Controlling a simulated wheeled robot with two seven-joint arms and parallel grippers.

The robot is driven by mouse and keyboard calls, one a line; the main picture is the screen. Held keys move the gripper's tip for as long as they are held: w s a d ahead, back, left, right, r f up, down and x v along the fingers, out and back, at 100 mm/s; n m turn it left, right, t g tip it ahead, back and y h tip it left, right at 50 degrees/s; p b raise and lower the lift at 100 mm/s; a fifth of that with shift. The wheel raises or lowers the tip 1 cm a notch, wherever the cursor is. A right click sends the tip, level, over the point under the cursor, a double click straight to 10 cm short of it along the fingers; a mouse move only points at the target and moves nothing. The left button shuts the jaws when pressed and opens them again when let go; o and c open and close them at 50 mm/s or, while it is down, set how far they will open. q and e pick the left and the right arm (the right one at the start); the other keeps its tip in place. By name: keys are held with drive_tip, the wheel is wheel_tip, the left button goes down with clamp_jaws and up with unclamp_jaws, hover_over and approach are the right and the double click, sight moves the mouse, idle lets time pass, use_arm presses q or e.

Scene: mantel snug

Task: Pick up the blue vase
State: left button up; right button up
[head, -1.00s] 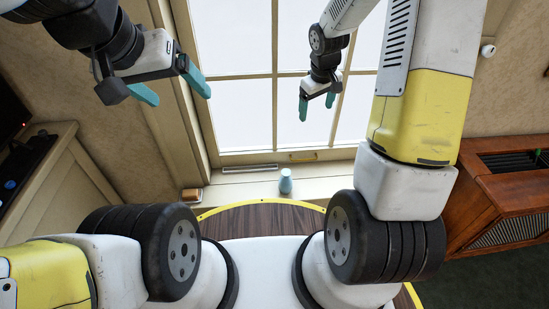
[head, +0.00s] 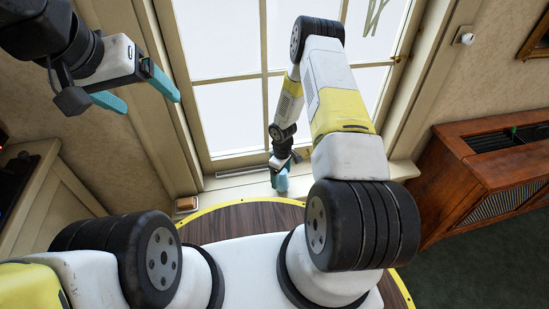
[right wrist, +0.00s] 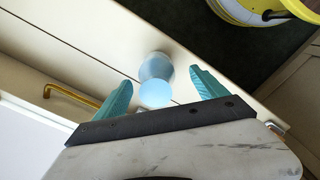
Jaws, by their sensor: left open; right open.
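The blue vase (right wrist: 157,78) stands on the pale window sill, and the right wrist view looks down on it. My right gripper (right wrist: 160,88) is open, with one teal finger on each side of the vase in that view. I cannot tell whether the fingers touch it. In the head view my right gripper (head: 279,172) is over the sill by the window, and the vase (head: 282,184) is mostly hidden by the fingers there. My left gripper (head: 136,94) is open and empty, raised at the upper left, far from the vase.
A small brown block (head: 186,204) sits on the sill to the left. A yellow window handle (right wrist: 72,95) is near the vase. A wooden cabinet (head: 490,175) stands at the right. The window (head: 230,110) rises behind the sill.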

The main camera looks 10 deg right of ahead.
sight(282, 181)
drive_tip(key=f, duration=0.5)
drive_tip(key=shift+w+d, duration=0.15)
drive_tip(key=shift+d, duration=0.05)
drive_tip(key=shift+r, duration=0.15)
clamp_jaws()
